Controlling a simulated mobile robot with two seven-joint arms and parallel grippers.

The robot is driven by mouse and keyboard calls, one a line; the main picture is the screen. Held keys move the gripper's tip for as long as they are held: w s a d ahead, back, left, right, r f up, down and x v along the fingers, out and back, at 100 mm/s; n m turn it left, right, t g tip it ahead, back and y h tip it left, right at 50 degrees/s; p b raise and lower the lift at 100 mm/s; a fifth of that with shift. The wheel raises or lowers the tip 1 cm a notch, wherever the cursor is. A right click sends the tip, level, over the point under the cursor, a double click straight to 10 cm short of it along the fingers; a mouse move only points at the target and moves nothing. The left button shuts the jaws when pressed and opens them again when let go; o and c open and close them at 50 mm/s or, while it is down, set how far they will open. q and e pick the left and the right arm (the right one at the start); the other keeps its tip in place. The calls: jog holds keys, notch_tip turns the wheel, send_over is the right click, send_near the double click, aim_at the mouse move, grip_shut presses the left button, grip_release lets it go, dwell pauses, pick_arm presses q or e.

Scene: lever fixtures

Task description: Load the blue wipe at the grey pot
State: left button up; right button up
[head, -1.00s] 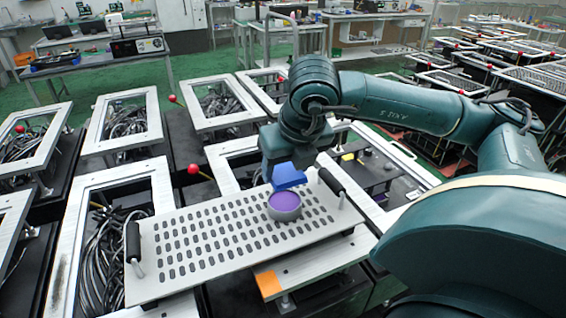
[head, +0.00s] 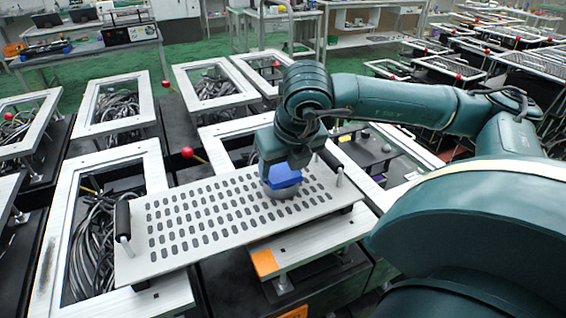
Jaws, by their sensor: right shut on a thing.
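The blue wipe (head: 285,175) is in my right gripper (head: 277,168), which is shut on it. The grey pot (head: 284,191) stands upright on the perforated tray, toward its right end. The wipe is right over the pot's mouth and hides most of the opening. I cannot tell whether it presses on what is inside. My fingertips are mostly hidden by the wipe and the hand. My left gripper is not in view.
The light perforated tray (head: 190,225) has a black handle (head: 122,220) at its left end. An orange patch (head: 264,263) marks the plate below. Open frames with cables and red-knobbed levers (head: 187,152) surround it.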

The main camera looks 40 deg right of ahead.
aim_at(283, 174)
jog(key=shift+f, duration=0.1)
dwell(0.4)
jog(key=shift+f+b, duration=0.15)
jog(key=shift+b, duration=0.15)
jog(key=shift+b, duration=0.3)
dwell(1.1)
jog(key=shift+f, duration=0.1)
dwell(0.6)
jog(key=shift+s, duration=0.1)
jog(key=shift+r+p, duration=1.9)
jog(key=shift+r, duration=1.7)
